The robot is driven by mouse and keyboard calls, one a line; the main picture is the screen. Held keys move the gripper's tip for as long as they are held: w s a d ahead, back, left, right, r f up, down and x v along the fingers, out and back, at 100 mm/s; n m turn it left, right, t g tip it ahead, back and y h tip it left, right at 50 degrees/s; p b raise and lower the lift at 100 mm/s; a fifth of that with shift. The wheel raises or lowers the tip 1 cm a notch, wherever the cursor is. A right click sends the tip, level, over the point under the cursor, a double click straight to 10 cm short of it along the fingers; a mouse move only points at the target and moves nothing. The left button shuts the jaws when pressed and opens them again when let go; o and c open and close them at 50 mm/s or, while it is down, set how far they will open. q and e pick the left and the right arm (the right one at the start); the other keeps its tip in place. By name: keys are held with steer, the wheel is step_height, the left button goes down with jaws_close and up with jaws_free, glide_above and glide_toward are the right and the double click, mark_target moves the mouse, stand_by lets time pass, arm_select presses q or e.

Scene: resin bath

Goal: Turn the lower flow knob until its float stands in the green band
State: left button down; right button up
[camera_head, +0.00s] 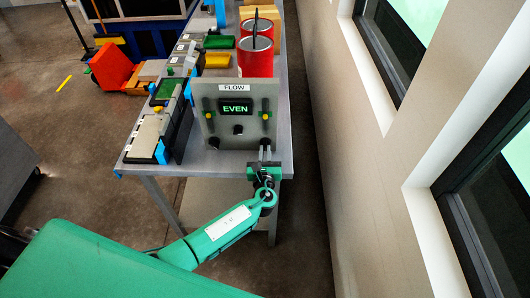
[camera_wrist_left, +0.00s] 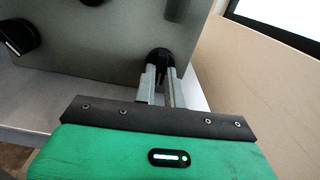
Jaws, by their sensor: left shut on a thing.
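The grey flow panel (camera_head: 222,137) stands upright on the bench, with a "FLOW" label and a lit display (camera_head: 235,107) reading "EVEN". A gauge with a small yellow float and green marks is on each side: left gauge (camera_head: 209,115), right gauge (camera_head: 265,114). Whether each float lies inside its green band is too small to tell. My left gripper (camera_head: 265,150) is at the panel's lower right; in the wrist view its fingers (camera_wrist_left: 161,72) are shut on a black knob (camera_wrist_left: 159,55). Another black knob (camera_head: 213,142) is at the lower left, also in the wrist view (camera_wrist_left: 20,38). My right gripper is out of view.
A third black knob (camera_head: 238,130) sits below the display. Two red cans (camera_head: 255,63) with dark sticks stand behind the panel. Trays and devices (camera_head: 150,130) line the bench's left side. A wall with windows (camera_head: 350,130) runs along the right, with a narrow floor gap.

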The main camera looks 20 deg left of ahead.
arm_select(q)
steer(key=c, duration=1.5)
jaws_free()
steer(key=shift+b+v, duration=1.5)
steer(key=shift+v, duration=5.45)
steer(key=shift+f, duration=0.1)
steer(key=s+a+f+n+g+h, duration=0.1)
steer(key=s+a+f+n+g, duration=0.2)
steer(key=f, duration=0.8)
steer(key=s+a+f+n+g+h, duration=0.15)
steer(key=s+f+n+g, duration=0.35)
steer(key=f, duration=0.6)
steer(key=s+a+f+n+g, duration=0.25)
steer(key=s+f, duration=0.25)
steer(key=f, duration=0.6)
steer(key=s+a+f+n+g, duration=0.1)
steer(key=s+f+n, duration=0.4)
steer(key=s, duration=0.5)
steer(key=s+a+f+n+g+h, duration=0.1)
steer(key=s+f+n+g, duration=0.2)
steer(key=s+f+n, duration=0.3)
steer(key=s+a+f+n+g+h, duration=0.1)
steer(key=s+f+n, duration=0.4)
steer(key=s, duration=1.1)
steer(key=shift+a+f+n+g+h, duration=0.15)
steer(key=shift+a+f+n+g, duration=0.1)
steer(key=shift+n, duration=0.55)
steer(key=shift+a+f+n+g+h, duration=0.1)
steer(key=shift+f+n+g, duration=0.1)
steer(key=shift+n, duration=0.55)
